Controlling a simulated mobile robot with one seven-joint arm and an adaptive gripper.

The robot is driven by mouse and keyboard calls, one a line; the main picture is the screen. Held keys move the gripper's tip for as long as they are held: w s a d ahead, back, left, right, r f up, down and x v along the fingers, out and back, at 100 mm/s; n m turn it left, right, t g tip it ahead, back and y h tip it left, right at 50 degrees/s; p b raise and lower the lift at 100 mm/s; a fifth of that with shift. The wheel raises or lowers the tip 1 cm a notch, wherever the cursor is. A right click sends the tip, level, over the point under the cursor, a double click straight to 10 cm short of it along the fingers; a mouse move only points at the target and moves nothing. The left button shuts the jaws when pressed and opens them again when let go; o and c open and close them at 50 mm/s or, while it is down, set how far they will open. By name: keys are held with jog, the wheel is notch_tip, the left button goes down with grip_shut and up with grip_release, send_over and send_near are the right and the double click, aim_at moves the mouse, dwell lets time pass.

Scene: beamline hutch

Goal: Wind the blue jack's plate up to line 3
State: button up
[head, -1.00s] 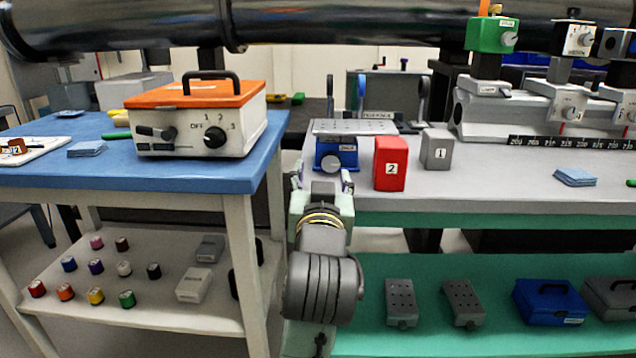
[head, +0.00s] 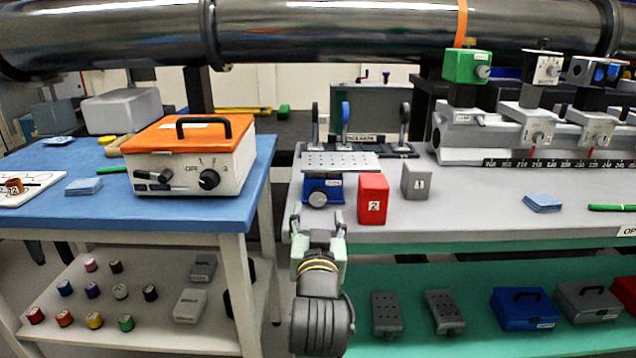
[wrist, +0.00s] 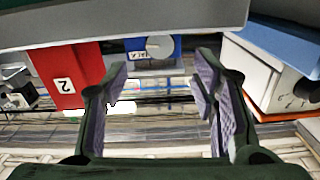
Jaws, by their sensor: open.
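The blue jack (head: 322,185) stands at the left front of the grey bench, with a grey knob (head: 318,200) on its front face. Its perforated plate (head: 341,161) is on top, a small gap above the blue body. My gripper (head: 318,216) is in front of the bench edge, just short of the knob and in line with it. In the wrist view the open fingers (wrist: 162,80) are empty, and the knob (wrist: 160,46) shows beyond them, between their tips, untouched. The line marks and the plate's height against them cannot be read.
A red block marked 2 (head: 373,199) stands close right of the jack, with a grey block marked 1 (head: 415,182) beyond. Lens-like holders (head: 346,120) stand behind the plate. The orange-topped box (head: 190,155) is on the blue table to the left.

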aim_at(318, 198)
jog(key=w, duration=0.8)
jog(key=shift+b, duration=0.4)
jog(key=shift+c, duration=0.5)
jog(key=c, duration=1.1)
